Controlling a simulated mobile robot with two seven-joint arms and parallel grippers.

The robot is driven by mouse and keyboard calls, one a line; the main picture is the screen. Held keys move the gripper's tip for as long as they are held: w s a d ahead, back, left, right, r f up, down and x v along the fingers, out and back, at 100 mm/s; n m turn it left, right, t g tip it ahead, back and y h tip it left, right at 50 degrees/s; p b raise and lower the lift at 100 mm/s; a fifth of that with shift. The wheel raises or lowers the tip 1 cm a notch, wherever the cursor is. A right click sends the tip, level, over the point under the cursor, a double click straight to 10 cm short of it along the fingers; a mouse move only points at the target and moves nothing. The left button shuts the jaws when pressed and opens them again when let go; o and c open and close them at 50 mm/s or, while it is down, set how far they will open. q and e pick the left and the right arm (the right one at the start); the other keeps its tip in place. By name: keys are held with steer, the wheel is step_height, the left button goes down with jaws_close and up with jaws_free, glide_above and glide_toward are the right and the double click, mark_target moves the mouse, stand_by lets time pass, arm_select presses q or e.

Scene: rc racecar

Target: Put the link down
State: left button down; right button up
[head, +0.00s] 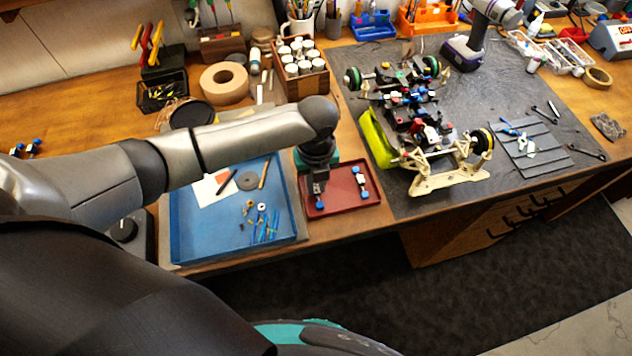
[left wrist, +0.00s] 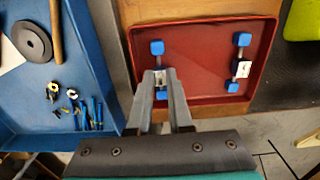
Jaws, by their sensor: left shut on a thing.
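My left gripper (head: 317,195) points down over the left part of a small dark red tray (head: 345,207). It is shut on a link with blue ends and a silver middle; one blue end of this link (head: 320,205) shows below the fingers. In the left wrist view the fingers (left wrist: 160,82) grip the link's silver middle, with one blue end (left wrist: 157,47) beyond them and the other between them. I cannot tell whether it touches the tray floor. A second, similar link (head: 360,182) lies in the tray to the right, apart from the held one. My right gripper is not in view.
A blue tray (head: 190,240) with small hardware, a grey disc and paper stands just left of the red tray. The partly built racecar (head: 420,130) stands on a dark mat to the right. A tape roll (head: 224,83) and a bottle box (head: 302,85) are behind.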

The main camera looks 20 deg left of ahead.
mark_target(316, 188)
arm_select(q)
steer(key=shift+f, duration=0.2)
steer(key=c, duration=1.1)
jaws_free()
steer(key=shift+r, duration=0.1)
step_height(316, 188, up, 12)
steer(key=p, duration=0.1)
steer(key=shift+r, duration=0.15)
